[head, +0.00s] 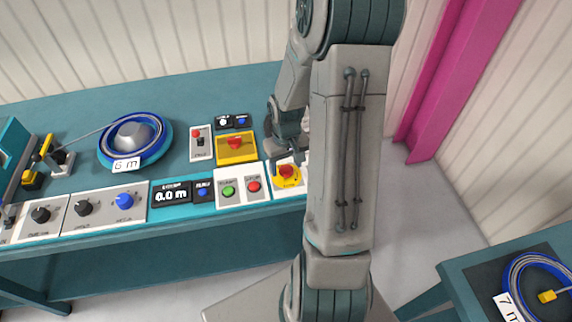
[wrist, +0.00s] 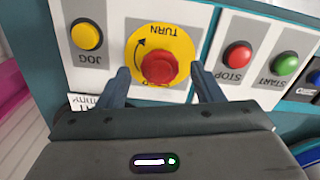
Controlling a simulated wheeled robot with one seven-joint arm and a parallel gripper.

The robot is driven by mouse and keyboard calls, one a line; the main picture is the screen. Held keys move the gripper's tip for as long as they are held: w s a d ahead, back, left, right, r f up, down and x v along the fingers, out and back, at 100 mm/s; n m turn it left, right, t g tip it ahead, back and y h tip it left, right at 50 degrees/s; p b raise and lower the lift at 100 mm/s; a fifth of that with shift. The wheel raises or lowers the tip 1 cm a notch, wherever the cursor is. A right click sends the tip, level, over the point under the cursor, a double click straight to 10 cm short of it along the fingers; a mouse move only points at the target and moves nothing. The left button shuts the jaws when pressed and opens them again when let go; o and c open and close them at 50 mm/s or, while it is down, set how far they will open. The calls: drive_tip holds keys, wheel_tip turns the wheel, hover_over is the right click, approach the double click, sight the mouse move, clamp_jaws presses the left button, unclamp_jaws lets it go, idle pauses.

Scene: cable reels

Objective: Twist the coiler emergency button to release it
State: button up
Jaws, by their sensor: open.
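The emergency button is a red mushroom knob (wrist: 159,68) on a round yellow plate marked TURN with a curved arrow; in the head view the red knob (head: 287,171) shows at the right part of the bench's front panel. My gripper (wrist: 160,82) is open. In the wrist view its two dark fingers stand one on each side of the knob, with gaps between finger and knob. The knob's lower edge lies near my gripper's body in that view. In the head view my arm covers the area right of the button.
A red STOP button (wrist: 237,55) and a green START button (wrist: 286,64) sit beside the plate, and a yellow JOG button (wrist: 86,35) on its other side. A blue cable coil (head: 133,137) marked 6 m lies on the bench. Another coil (head: 527,272) lies on a table at right.

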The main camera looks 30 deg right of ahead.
drive_tip(key=shift+f, duration=0.35)
drive_tip(key=c, duration=1)
drive_tip(key=shift+m+b, duration=0.3)
drive_tip(key=m+b, duration=0.2)
drive_tip(key=m, duration=0.1)
drive_tip(key=shift+f, duration=0.1)
drive_tip(key=shift+m+b, duration=0.95)
drive_tip(key=shift+m, duration=1.15)
